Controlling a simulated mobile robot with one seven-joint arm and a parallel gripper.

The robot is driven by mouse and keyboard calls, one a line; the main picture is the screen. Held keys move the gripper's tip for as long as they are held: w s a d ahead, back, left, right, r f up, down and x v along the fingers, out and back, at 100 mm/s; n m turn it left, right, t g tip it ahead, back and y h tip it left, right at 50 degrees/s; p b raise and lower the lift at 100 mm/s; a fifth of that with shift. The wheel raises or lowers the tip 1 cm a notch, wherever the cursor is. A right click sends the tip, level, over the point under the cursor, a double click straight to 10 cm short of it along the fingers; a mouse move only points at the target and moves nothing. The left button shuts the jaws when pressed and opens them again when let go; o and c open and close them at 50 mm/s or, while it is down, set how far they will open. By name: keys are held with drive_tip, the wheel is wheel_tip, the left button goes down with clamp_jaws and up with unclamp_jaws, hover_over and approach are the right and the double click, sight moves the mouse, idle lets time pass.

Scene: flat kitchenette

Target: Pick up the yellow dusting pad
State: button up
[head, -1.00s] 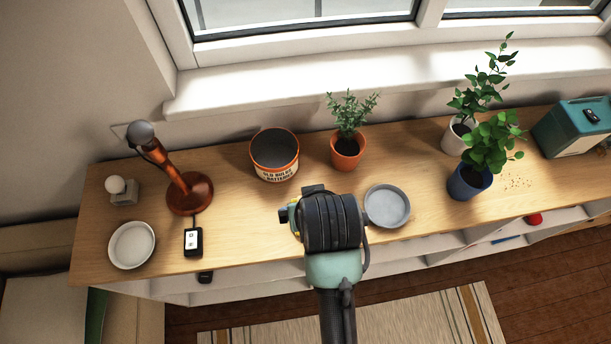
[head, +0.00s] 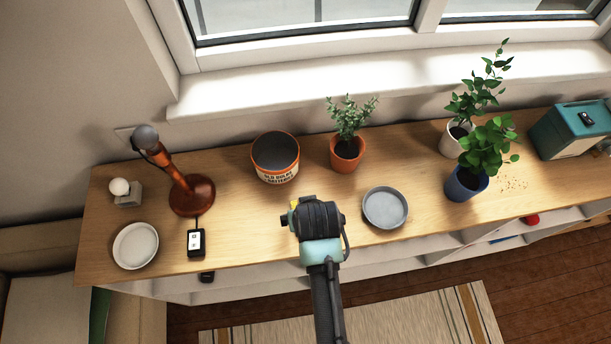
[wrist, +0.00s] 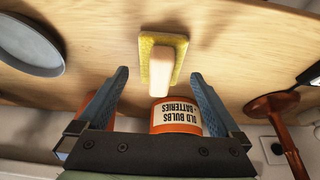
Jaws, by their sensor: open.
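The yellow dusting pad (wrist: 163,55) lies on the wooden top in the wrist view, with a pale block-like handle on its yellow base. In the head view only a small yellow bit (head: 294,205) shows beside my wrist; the rest is hidden. My gripper (wrist: 160,76) is open and empty, its two blue fingers spread wide. The pad's handle lines up with the gap between the fingertips, with the pad apart from both fingers. In the head view my wrist (head: 319,219) hides the fingers.
An orange-rimmed tin for old bulbs and batteries (head: 276,158) stands behind my gripper. A grey round dish (head: 385,208) lies close on the right. A potted plant (head: 347,150), a copper lamp (head: 190,193), a white bowl (head: 135,246) and a black device (head: 196,243) stand around.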

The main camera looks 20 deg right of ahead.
drive_tip(key=shift+x, duration=1.15)
drive_tip(key=shift+c, duration=0.3)
drive_tip(key=c, duration=1.3)
drive_tip(key=shift+o, duration=0.2)
wheel_tip(320, 180, up, 10)
drive_tip(key=shift+r+b, duration=0.1)
drive_tip(key=shift+b, duration=0.2)
